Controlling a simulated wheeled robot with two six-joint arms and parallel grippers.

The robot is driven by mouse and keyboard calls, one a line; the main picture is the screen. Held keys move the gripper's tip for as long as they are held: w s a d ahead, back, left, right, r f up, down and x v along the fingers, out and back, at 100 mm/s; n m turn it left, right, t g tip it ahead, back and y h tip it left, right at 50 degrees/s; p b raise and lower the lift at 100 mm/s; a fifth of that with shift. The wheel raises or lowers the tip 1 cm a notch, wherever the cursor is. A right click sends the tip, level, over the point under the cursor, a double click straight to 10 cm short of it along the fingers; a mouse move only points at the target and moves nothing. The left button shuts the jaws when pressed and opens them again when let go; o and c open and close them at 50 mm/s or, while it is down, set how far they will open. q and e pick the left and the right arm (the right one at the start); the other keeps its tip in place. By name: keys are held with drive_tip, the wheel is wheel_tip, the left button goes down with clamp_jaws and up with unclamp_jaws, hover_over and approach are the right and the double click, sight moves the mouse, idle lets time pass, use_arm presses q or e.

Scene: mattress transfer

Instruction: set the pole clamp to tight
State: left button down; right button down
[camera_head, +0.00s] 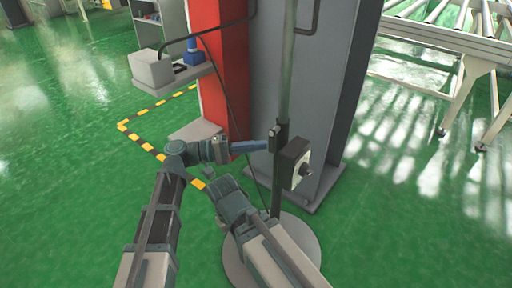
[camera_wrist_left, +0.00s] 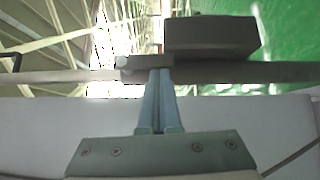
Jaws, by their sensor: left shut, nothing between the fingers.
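The pole clamp (camera_head: 278,137) is a small dark fitting on the upright grey pole (camera_head: 286,85), beside a grey box with a round knob (camera_head: 297,163). My left gripper (camera_head: 268,145) points right at the clamp, its blue fingers close to it. In the left wrist view my left gripper (camera_wrist_left: 160,72) is shut and empty. Its tips overlap the edge of the clamp (camera_wrist_left: 145,62); I cannot tell whether they touch. The box (camera_wrist_left: 210,38) lies just beyond the pole (camera_wrist_left: 60,76). The clamp's setting is too small to read. My right arm shows at the bottom centre, without its fingers.
A grey and red column (camera_head: 225,75) stands close behind the pole. The pole has a round base (camera_head: 305,240) on the green floor. A shelf with a white box (camera_head: 151,68) is at upper left, a roller conveyor (camera_head: 455,42) at upper right. Floor at left is free.

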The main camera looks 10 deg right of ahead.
sight(271, 150)
use_arm(q)
drive_tip(key=shift+s+d+f+n+h+b, duration=0.15)
drive_tip(key=shift+s+f+n+h+b, duration=0.15)
drive_tip(key=shift+b, duration=0.65)
drive_tip(key=n+h+b, duration=0.1)
drive_tip(key=b, duration=0.1)
drive_tip(key=s+n+h+b, duration=0.1)
drive_tip(key=b, duration=0.1)
drive_tip(key=d+f+n+t+h+b, duration=0.1)
drive_tip(key=n+b, duration=0.1)
drive_tip(key=shift+s+d, duration=0.1)
drive_tip(key=shift+s, duration=0.15)
drive_tip(key=shift+d+r+n+t+h+b, duration=0.1)
drive_tip(key=shift+r+n+t+h+b, duration=0.1)
drive_tip(key=shift+n+t+h+b, duration=0.6)
drive_tip(key=shift+n, duration=0.3)
